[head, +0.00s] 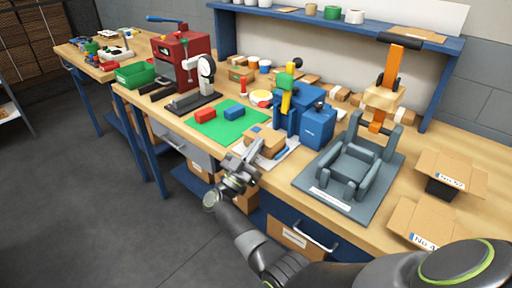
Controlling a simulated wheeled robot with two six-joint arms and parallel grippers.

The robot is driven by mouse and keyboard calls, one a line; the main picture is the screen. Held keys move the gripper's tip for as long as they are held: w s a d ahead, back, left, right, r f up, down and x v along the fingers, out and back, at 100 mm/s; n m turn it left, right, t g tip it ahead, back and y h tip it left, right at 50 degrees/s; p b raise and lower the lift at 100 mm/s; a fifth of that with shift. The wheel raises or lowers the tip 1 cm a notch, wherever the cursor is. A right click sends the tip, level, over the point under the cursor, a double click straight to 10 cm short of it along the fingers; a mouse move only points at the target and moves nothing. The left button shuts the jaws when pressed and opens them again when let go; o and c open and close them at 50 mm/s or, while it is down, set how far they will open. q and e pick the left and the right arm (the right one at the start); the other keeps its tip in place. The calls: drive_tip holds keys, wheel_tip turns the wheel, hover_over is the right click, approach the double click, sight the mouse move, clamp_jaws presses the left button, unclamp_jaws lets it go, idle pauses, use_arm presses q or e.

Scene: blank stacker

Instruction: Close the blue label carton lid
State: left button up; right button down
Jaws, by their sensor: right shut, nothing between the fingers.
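A small brown carton (268,143) sits on a white sheet near the bench's front edge, just in front of the blue machine. A small blue mark shows on its upper left part. My right gripper (249,154) is shut and empty at the carton's near left side. Its fingers overlap the carton in the picture, and I cannot tell whether they touch it. They partly hide the carton, and its lid's position is unclear. My left gripper is not in view.
A green mat (226,130) with red and blue blocks lies left of the carton. A blue machine (317,127) stands behind it. A grey fixture (350,167) is to the right, then two cartons with raised flaps (452,172) (420,221). The floor in front is clear.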

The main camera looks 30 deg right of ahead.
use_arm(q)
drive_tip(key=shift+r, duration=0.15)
